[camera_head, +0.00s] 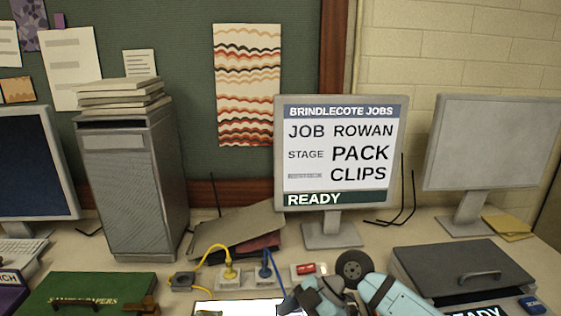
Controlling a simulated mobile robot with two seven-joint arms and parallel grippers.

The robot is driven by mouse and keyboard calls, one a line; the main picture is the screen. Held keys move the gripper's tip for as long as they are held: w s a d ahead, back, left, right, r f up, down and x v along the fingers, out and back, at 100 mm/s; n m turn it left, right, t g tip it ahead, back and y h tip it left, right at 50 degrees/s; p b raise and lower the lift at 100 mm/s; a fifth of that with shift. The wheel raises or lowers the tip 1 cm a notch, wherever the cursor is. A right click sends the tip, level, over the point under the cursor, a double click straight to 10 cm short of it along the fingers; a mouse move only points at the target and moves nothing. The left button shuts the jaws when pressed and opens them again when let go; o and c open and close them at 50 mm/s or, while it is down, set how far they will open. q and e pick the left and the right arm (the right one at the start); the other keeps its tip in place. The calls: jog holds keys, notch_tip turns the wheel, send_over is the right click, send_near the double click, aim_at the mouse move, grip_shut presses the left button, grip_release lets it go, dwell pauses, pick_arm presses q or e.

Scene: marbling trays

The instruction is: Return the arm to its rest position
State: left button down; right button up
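One of my arms, light blue and grey, shows at the bottom centre, low over the front of the desk. It seems to come in from the right, so I take it as my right arm. Its gripper end (316,298) is dark grey and partly cut off by the bottom edge. Its fingers are too unclear to tell open from shut, and I see nothing clearly held. My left gripper is not in view.
A lit screen (338,150) reads "JOB ROWAN, STAGE PACK CLIPS, READY". Sockets with yellow and blue plugs (235,280) lie left of the arm. A grey case (460,268) stands right, a green "SAMPLE PAPERS" box (88,290) left. A bright white surface (240,307) is at bottom centre.

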jog(key=s+a+r+m+t+y+p, duration=0.1)
jog(key=s+a+r+t+y+p, duration=0.25)
jog(key=y, duration=0.65)
jog(key=s+d+f+m+t+h, duration=0.2)
jog(key=d+f+m+t+h, duration=0.2)
jog(key=d+m+t+h, duration=0.8)
jog(key=s+d+f+m+h+p, duration=0.1)
jog(key=s+d+f+m+h, duration=0.1)
jog(key=s+f, duration=0.5)
jog(key=s+d+f+m+g+h+p, duration=0.1)
jog(key=s+d+f+m+h, duration=0.1)
jog(key=s+d+f+m, duration=0.3)
notch_tip(320, 180, down, 4)
jog(key=shift+s+d+r+p, duration=0.15)
jog(key=shift+s+r+p, duration=0.15)
jog(key=shift+s, duration=0.95)
jog(key=shift+g, duration=0.25)
